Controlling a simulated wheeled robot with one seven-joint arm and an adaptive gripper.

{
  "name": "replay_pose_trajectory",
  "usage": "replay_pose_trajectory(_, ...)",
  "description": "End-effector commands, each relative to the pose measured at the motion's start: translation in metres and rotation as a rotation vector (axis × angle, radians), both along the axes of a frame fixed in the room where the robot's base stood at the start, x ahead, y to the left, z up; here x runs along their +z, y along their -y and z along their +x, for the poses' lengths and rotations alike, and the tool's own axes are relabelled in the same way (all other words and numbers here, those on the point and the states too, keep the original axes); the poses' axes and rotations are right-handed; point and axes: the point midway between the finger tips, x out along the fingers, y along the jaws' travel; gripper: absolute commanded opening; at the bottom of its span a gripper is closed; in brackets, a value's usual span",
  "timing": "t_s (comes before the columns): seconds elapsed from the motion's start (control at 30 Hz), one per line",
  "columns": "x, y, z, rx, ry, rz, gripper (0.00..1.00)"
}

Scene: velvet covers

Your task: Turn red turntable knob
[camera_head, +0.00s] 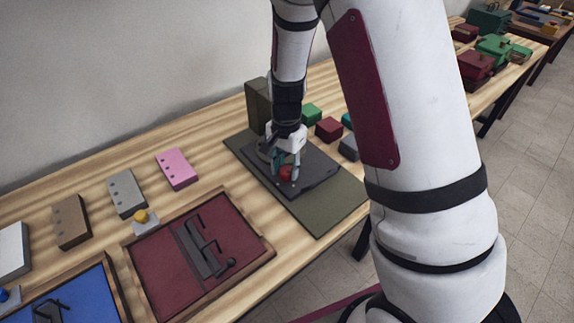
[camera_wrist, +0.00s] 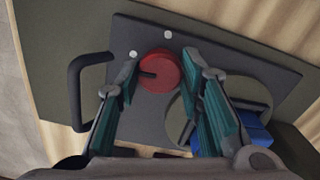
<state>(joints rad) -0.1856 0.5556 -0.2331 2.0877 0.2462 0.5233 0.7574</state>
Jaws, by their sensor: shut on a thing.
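The red turntable knob (camera_wrist: 160,72) is a round red disc with a dark slot mark, set on a dark grey plate (camera_wrist: 80,60). In the head view the red knob (camera_head: 287,173) shows just below my gripper (camera_head: 283,164). In the wrist view my gripper (camera_wrist: 160,78) has its two teal-padded fingers on either side of the knob, shut on it. The knob's far edge shows between the fingertips. In the head view my gripper hides part of the plate behind the knob.
An olive mat (camera_head: 318,220) lies beneath. Small green (camera_head: 311,114) and maroon (camera_head: 328,129) blocks stand beside the mat. A maroon tray (camera_head: 160,270) lies nearer on the table.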

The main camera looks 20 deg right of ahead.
Motion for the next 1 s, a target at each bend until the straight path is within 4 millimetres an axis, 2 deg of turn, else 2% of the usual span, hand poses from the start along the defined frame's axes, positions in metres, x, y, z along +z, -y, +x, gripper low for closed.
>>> replay_pose_trajectory(0.23,0.0003,-0.0001,-0.0001,-0.064,0.000,0.000,0.06)
replay_pose_trajectory(0.7,0.0001,-0.0002,0.0002,-0.076,0.000,0.000,0.06)
replay_pose_trajectory(0.73,0.0001,-0.0002,0.0002,-0.076,0.000,0.000,0.39)
replay_pose_trajectory(0.8,0.0001,-0.0002,0.0002,-0.076,0.000,0.000,0.54)
replay_pose_trajectory(1.0,0.0000,-0.0001,0.0002,-0.075,0.000,0.000,0.54)
